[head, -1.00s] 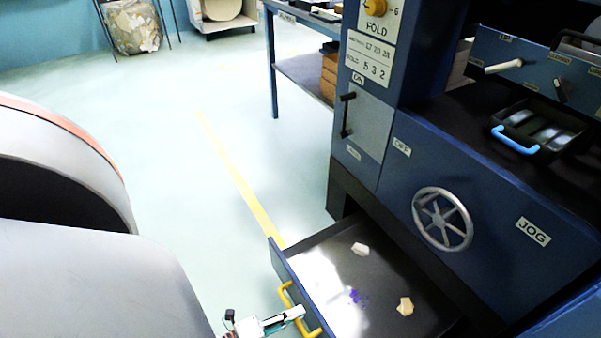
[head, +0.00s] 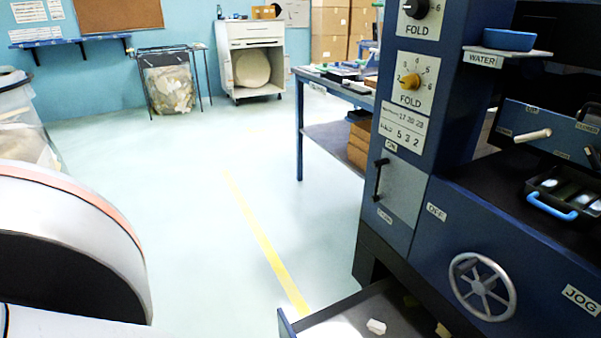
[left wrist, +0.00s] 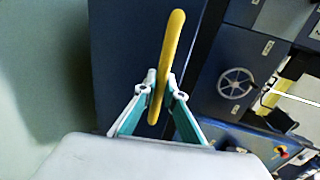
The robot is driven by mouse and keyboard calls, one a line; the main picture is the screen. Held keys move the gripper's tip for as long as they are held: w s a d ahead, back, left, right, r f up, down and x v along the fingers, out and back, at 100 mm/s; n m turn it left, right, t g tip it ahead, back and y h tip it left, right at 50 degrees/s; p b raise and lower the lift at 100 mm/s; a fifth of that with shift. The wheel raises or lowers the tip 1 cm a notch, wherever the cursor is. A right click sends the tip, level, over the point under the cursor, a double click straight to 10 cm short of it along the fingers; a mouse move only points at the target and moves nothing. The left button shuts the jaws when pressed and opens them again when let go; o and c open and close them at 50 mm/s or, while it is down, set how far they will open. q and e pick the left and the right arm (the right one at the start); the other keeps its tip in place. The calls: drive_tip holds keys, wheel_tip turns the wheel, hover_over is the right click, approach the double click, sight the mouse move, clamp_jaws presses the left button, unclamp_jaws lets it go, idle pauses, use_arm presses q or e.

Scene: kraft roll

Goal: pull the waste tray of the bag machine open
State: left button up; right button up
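The waste tray (head: 286,325) juts out low from the blue bag machine (head: 393,215) at the bottom of the head view. Its dark inside holds a pale scrap (head: 376,327), and a second scrap shows partly at the frame's edge. The lower part of the tray is cut off. In the left wrist view the tray's yellow handle (left wrist: 174,45) stands in front of its dark blue front (left wrist: 125,45). My left gripper (left wrist: 161,85) has its fingertips closed on either side of this handle. My right gripper is in neither view.
The machine's handwheel (head: 482,286) sits right of the tray. A blue table (head: 299,140) stands behind the machine. A white cabinet (head: 255,60) and a scrap-filled bin (head: 169,90) are at the back. The floor along the yellow line (head: 262,235) is clear.

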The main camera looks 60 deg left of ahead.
use_arm(q)
drive_tip(key=o, duration=0.4)
drive_tip(key=shift+o, duration=0.2)
drive_tip(key=v, duration=1.2)
drive_tip(key=shift+w, duration=0.1)
